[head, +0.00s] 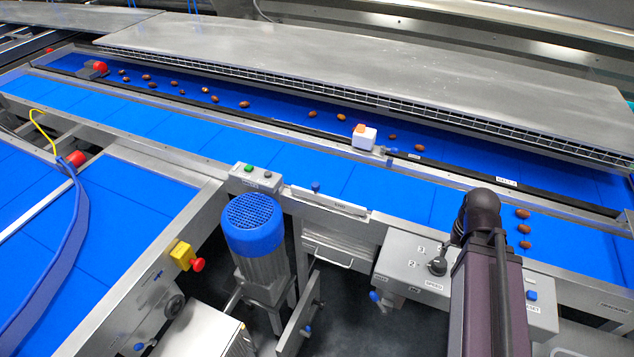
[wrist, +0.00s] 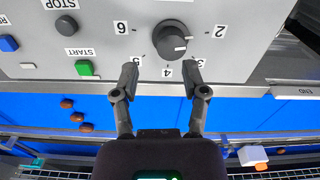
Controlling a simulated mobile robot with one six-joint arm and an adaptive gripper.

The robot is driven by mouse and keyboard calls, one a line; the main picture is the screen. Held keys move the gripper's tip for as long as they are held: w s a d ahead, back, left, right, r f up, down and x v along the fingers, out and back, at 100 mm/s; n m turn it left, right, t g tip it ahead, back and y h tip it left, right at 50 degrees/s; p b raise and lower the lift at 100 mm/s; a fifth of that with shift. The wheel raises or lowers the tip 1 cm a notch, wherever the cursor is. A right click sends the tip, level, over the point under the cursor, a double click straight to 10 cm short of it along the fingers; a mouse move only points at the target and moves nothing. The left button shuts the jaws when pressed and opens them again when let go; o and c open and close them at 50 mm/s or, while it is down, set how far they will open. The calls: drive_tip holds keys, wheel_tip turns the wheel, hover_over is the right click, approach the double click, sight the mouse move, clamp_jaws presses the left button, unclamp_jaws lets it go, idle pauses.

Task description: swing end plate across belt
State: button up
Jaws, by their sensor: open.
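The end plate (head: 328,200) is a narrow grey metal plate with a label, lying along the near edge of the blue belt (head: 400,190) in the head view. It looks parallel to the belt, not across it. A blue knob (head: 316,187) stands at its edge. In the wrist view a plate labelled END (wrist: 298,92) shows at the right edge. My gripper (wrist: 160,78) is open and empty, with its fingers over the belt-side edge of the control panel, near the numbered dial (wrist: 173,38) and apart from the end plate. My arm hides the gripper in the head view.
The grey control panel (head: 405,270) stands at the near side, with a green START button (wrist: 84,68). Several dates (head: 524,229) lie on the near belt at right, others on the far belt. A white box with an orange top (head: 364,139) sits on the divider.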

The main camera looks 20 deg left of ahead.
drive_tip(key=shift+o, duration=1.3)
drive_tip(key=shift+w+a+r, duration=0.1)
drive_tip(key=shift+w+a, duration=0.15)
drive_tip(key=shift+w, duration=0.15)
drive_tip(key=w+a+r+n+p, duration=0.2)
drive_tip(key=w+a+n, duration=0.1)
drive_tip(key=w+a, duration=0.25)
wheel_tip(320, 180, up, 7)
drive_tip(key=n+p, duration=0.7)
drive_tip(key=n, duration=0.4)
hover_over(316, 184)
drive_tip(key=shift+a+f, duration=0.1)
drive_tip(key=shift+f, duration=0.05)
drive_tip(key=shift+f, duration=0.2)
wheel_tip(316, 184, down, 13)
drive_tip(key=b, duration=1.4)
drive_tip(key=shift+f, duration=0.2)
